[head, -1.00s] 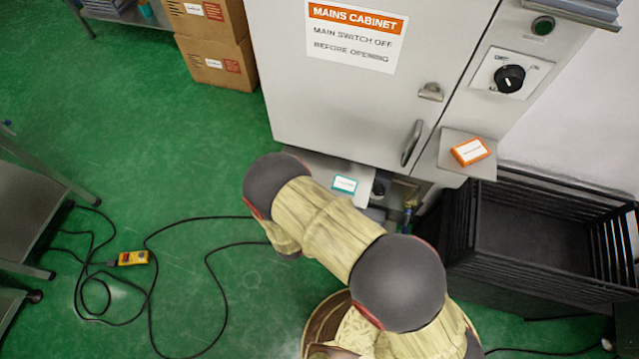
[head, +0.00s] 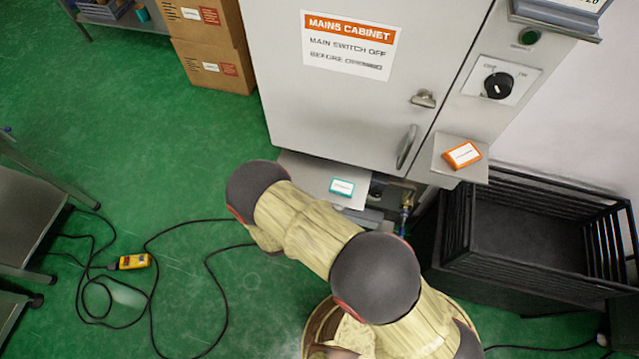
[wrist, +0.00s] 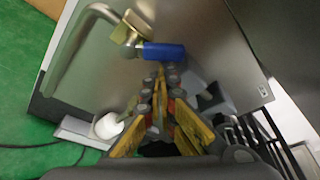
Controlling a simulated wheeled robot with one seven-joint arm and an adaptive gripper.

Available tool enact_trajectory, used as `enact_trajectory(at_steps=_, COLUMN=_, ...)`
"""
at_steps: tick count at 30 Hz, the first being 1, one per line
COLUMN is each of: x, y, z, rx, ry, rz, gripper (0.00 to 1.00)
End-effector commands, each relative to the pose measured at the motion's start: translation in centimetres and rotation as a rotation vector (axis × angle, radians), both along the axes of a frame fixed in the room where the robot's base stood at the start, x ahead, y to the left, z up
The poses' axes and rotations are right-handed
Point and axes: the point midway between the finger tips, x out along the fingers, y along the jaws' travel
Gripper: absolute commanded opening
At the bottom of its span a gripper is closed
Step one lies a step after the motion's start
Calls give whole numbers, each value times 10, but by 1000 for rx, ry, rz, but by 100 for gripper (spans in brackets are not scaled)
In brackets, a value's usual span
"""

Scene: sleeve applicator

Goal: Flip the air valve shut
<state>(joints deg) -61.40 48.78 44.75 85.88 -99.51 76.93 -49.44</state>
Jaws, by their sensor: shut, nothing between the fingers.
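The air valve shows in the wrist view as a brass body (wrist: 130,33) on a bent metal pipe (wrist: 72,48), with a blue lever handle (wrist: 164,52) pointing right. In the head view its blue and brass parts (head: 405,204) show small below the mains cabinet. My gripper (wrist: 160,74) has its yellow fingers together and empty, with the tips just below the blue handle. I cannot tell whether they touch it. In the head view my gripper is hidden behind my arm.
The mains cabinet (head: 340,100) stands over the valve area. A shelf with an orange-edged box (head: 462,154) juts out at right, above a black crate (head: 535,240). A teal-edged box (head: 342,187) lies low by the cabinet. A black cable crosses the green floor at left.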

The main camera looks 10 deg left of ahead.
Motion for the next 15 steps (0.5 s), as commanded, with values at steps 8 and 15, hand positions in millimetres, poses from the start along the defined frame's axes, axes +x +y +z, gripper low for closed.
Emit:
enact_trajectory(at_steps=8, x=1, y=5, z=12, rx=-258, ry=19, rz=1, gripper=0)
enact_trajectory(at_steps=15, x=1, y=9, z=20, rx=-476, ry=36, rz=1, gripper=0)
